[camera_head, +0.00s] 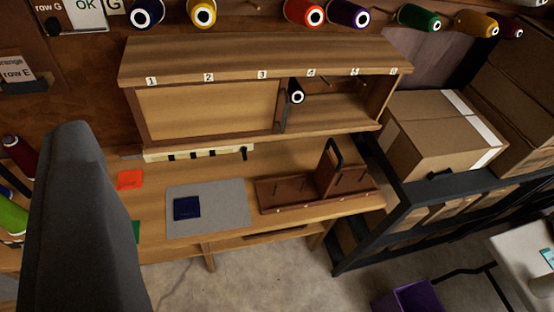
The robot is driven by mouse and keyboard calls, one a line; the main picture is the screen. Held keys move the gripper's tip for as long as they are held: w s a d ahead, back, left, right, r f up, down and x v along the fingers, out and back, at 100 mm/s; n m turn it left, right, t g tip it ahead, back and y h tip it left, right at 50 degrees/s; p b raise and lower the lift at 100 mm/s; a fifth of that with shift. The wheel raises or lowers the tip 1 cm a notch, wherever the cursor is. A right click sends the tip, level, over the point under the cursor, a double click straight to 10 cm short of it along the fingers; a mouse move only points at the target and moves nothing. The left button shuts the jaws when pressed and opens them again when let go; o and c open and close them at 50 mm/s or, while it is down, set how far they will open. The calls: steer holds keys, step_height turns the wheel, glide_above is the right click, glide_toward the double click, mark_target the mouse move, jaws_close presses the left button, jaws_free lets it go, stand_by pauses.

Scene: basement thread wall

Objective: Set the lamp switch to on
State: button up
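A cream strip (197,154) with several dark slots or toggles lies along the back of the wooden table, under the cabinet. A small black piece (243,153) sits at its right end. I cannot tell whether this strip holds the lamp switch, or how any switch on it is set. No lamp can be made out. My gripper (82,225) shows only as a large dark grey part at the left, close to the camera. Its fingertips cannot be made out, and it hides the table's left part.
A wooden cabinet (205,112) with numbered places stands above the strip. A grey mat (228,205) with a blue square (187,208), an orange square (130,179) and a wooden rack (285,192) with a black handle are on the table. Boxes (440,135) fill a dark shelf at right.

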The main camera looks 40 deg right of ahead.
mark_target(244, 155)
steer(key=shift+d, duration=0.35)
steer(key=w+d+f+m+h+b, duration=0.1)
steer(key=w+d+f+b, duration=0.2)
steer(key=w+d+f, duration=0.6)
steer(key=w+d+f+m+h+b, duration=0.1)
steer(key=w+d+f+b, duration=0.25)
steer(key=w+f, duration=1.05)
steer(key=s+d+f+m+t+h+b, duration=0.1)
steer(key=d+f+h+b, duration=0.2)
steer(key=f, duration=1.2)
steer(key=d+f+t+b, duration=0.15)
steer(key=d+f, duration=0.45)
steer(key=f, duration=0.9)
steer(key=b+x, duration=0.4)
steer(key=x, duration=0.9)
steer(key=shift+w+d+f+g, duration=0.15)
steer(key=shift+w+f+g, duration=0.05)
steer(key=shift+f+g, duration=0.2)
